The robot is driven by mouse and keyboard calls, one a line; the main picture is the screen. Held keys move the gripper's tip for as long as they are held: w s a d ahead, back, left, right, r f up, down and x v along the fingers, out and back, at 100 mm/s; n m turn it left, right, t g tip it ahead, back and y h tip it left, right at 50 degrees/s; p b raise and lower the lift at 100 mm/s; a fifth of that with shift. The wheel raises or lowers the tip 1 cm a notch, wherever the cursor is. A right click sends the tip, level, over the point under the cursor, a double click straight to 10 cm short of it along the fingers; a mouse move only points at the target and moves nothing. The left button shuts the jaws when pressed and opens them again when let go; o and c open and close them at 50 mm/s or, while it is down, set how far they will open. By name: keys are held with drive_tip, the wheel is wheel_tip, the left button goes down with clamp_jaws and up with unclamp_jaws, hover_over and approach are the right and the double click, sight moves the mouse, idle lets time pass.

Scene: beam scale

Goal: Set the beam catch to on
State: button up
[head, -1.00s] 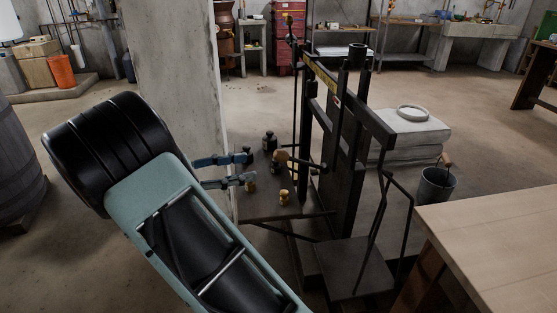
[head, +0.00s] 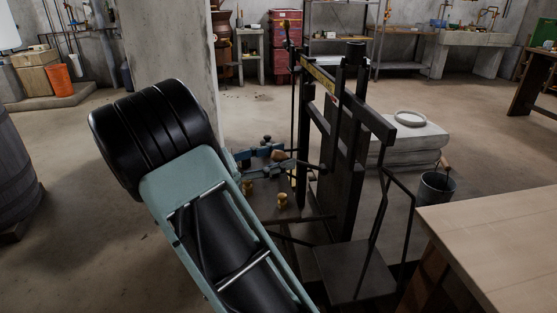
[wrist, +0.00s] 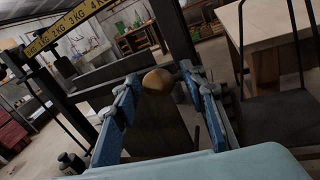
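The beam scale (head: 345,160) is a dark frame with a yellow marked beam (head: 320,75). A lever with a round wooden knob (head: 277,155), which looks like the beam catch, sticks out from its post toward my gripper. My gripper (wrist: 162,82) is open, with one blue finger on each side of the knob (wrist: 158,81) in the wrist view. The knob sits near the fingertips, and I cannot tell whether either finger touches it. In the head view the fingers partly cover the knob and lever.
Brass weights (head: 282,200) stand on the scale's dark shelf below my gripper, and dark weights (wrist: 72,162) are at the lower left in the wrist view. A wooden table (head: 500,245) is at the right, a bucket (head: 436,187) behind it. A concrete pillar (head: 170,60) rises at the left.

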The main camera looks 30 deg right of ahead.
drive_tip(key=shift+c, duration=0.3)
clamp_jaws()
drive_tip(key=shift+r, duration=0.15)
